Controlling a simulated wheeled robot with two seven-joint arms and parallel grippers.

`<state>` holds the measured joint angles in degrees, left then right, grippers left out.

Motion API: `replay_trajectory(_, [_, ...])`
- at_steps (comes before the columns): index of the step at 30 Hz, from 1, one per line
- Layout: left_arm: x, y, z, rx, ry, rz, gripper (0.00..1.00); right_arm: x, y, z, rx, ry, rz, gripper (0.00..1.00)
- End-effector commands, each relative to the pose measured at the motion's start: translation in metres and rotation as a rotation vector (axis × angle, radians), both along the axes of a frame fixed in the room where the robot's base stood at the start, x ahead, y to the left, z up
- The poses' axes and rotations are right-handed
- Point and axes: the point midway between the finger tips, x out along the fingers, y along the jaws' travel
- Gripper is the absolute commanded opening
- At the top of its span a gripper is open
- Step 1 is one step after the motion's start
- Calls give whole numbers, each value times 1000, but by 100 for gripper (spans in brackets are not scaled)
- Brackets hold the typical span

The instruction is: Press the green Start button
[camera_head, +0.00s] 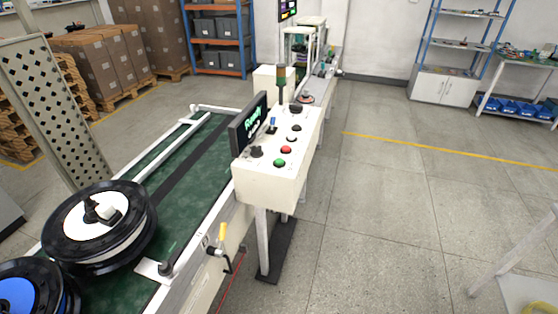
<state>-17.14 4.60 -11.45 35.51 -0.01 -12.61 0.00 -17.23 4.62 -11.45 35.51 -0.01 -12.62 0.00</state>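The green Start button (279,162) sits on the sloped top of a white control box (268,188), near its front edge. A red button (286,149) is just behind it, and a black knob (257,152) is to its left. A small dark screen (250,124) with bright text stands on the box's left side. Nothing covers the green button. Neither of my grippers shows in the head view.
A green conveyor (190,180) runs along the box's left side. A black reel with a white core (100,226) and a blue-centred reel (22,292) lie at lower left. Open floor (390,215) lies right of the box. A white table corner (515,245) shows at far right.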

Motion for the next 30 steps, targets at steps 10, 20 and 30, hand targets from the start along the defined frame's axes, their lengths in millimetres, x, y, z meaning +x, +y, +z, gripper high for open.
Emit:
replay_trajectory(10, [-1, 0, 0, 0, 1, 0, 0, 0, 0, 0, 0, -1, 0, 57])
replay_trajectory(20, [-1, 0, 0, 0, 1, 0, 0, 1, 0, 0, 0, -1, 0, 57])
replay_trajectory(30, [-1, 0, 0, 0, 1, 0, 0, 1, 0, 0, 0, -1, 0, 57])
